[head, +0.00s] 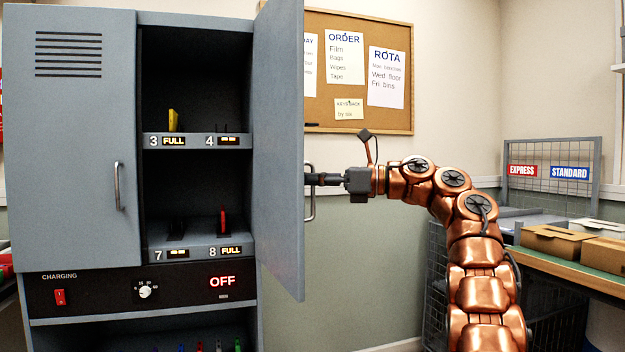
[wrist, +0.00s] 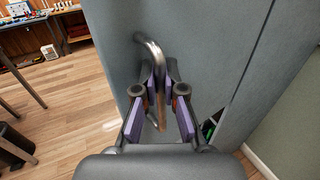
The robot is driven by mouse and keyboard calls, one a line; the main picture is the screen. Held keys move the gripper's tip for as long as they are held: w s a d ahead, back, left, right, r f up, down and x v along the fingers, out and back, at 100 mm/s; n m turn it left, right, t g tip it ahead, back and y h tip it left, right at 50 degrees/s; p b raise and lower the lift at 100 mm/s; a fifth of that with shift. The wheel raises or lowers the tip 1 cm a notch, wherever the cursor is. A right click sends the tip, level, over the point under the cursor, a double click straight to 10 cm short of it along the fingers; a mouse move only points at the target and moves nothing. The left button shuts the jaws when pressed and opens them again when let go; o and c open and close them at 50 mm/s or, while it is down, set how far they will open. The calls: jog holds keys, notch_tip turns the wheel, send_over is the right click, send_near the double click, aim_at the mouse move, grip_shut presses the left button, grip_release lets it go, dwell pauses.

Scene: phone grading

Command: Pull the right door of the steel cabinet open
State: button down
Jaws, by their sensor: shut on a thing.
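The steel cabinet (head: 75,190) stands at the left of the head view. Its right door (head: 279,150) is swung wide open and stands out toward me, seen at a steep angle. Its left door is shut, with a bar handle (head: 119,186). My gripper (head: 318,179) is at the outer face of the right door, shut on that door's handle (head: 309,205). In the wrist view the metal handle (wrist: 150,50) runs between the purple-padded fingers of my gripper (wrist: 160,95). The door face (wrist: 210,50) fills the middle of that view.
Inside the open half are numbered bays with a yellow phone (head: 173,120) and a red one (head: 223,220). A control panel (head: 140,290) reads OFF. A counter with cardboard boxes (head: 552,240) and a wire rack stand at the right. A noticeboard (head: 430,60) hangs behind.

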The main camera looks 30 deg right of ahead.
jog(key=c, duration=1.2)
grip_release()
jog(key=shift+c, duration=0.2)
